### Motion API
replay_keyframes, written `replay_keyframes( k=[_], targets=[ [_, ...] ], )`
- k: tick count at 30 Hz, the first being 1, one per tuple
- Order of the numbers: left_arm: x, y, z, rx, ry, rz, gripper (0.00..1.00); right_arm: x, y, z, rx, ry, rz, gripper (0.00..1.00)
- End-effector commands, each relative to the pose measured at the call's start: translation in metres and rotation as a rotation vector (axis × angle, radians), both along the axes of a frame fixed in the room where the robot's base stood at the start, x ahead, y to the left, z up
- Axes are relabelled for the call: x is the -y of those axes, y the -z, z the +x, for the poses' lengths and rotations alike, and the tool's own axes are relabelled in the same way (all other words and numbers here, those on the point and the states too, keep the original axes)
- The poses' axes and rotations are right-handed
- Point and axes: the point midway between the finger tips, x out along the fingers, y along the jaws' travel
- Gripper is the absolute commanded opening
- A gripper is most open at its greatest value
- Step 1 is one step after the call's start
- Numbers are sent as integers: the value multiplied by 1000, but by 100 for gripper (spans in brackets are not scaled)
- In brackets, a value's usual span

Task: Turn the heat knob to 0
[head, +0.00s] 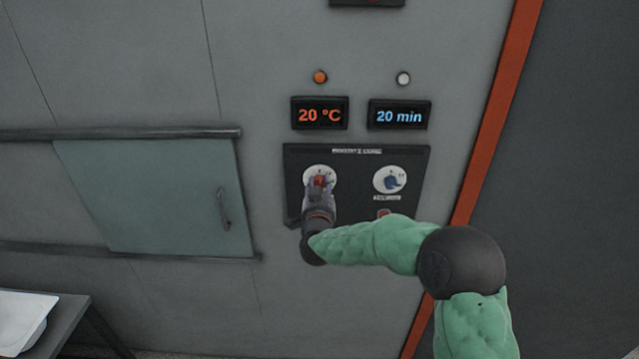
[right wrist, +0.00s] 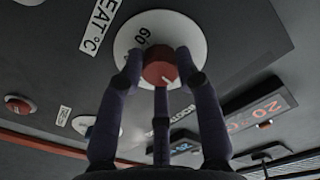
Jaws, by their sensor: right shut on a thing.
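The red heat knob (head: 319,180) sits on a white round dial at the left of the black control panel (head: 352,160). My right gripper (head: 318,188) is at the knob, its fingers shut around it, and it partly hides the dial in the head view. In the right wrist view the red knob (right wrist: 159,67) is between the fingers, with a white pointer mark on its face. The number 60 shows on the dial (right wrist: 143,40) beside the label "HEAT °C". The temperature display (head: 320,114) reads 20 °C. My left gripper is not in view.
The time display (head: 399,115) reads 20 min. An orange lamp (head: 320,77) and a pale lamp (head: 403,78) are above. A sliding door (head: 150,195) is at left, and a table (head: 75,318) lower left.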

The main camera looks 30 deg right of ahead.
Motion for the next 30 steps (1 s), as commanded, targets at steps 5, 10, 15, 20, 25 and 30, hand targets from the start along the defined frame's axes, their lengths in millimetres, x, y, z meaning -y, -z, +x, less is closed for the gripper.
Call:
replay_keyframes(
  k=[5,10,15,20,25,30],
  targets=[
    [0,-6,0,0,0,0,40,0,-1,0,-44,1,-71,2],
    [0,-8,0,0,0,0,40,0,-1,0,-66,1,-110,2],
    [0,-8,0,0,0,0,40,0,-1,0,-75,1,-125,2],
    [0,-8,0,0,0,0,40,0,-1,0,-75,1,-128,2],
    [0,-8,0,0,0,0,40,0,-2,0,-74,1,-128,2],
    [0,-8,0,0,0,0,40,0,-2,0,-74,1,-127,58]
  ],
)
